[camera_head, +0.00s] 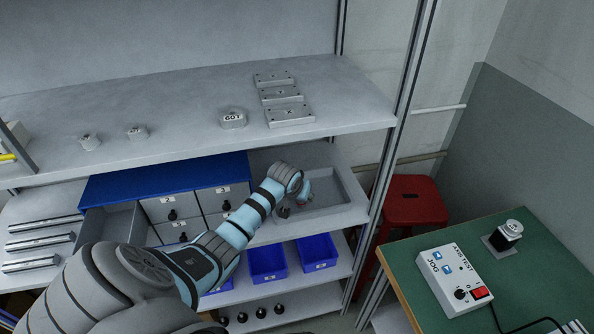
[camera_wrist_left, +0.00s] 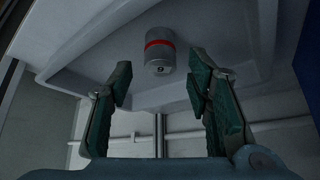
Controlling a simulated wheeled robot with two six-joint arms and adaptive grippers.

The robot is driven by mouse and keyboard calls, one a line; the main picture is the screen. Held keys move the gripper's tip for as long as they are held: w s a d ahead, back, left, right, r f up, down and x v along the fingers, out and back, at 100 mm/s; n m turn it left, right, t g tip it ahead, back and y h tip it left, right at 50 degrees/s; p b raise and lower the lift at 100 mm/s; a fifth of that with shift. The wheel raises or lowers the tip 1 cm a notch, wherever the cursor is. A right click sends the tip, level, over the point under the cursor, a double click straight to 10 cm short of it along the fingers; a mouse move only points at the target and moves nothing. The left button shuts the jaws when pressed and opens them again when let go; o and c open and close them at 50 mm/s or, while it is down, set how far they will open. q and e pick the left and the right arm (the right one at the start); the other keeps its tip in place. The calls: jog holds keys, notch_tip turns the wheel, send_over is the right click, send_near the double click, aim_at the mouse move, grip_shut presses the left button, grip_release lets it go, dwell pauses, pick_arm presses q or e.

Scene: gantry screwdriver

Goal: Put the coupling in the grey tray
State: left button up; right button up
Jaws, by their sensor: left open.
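The grey tray (camera_head: 335,188) sits on the middle shelf, right of the drawer unit. My left gripper (camera_head: 292,204) is at the tray's left part, with its arm reaching in from the lower left. In the left wrist view, the gripper (camera_wrist_left: 158,84) is open, its two green fingers apart with nothing between the tips. A grey cylinder with a red band, apparently the coupling (camera_wrist_left: 160,52), is beyond the fingertips, apart from them, inside the tray (camera_wrist_left: 95,62). I cannot make out the coupling in the head view. My right gripper is not in view.
A blue-topped drawer unit (camera_head: 165,172) with one open drawer stands left of the tray. The upper shelf (camera_head: 190,108) overhangs behind, holding small labelled parts and plates. A shelf post (camera_head: 393,140) stands at the right. Blue bins (camera_head: 268,262) are below. A green table (camera_head: 540,255) holds a control box.

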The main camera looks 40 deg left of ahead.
pick_arm(q)
jog(key=p+v, duration=0.2)
jog(key=v, duration=0.8)
jog(key=shift+r, duration=0.35)
jog(key=shift+s, duration=0.1)
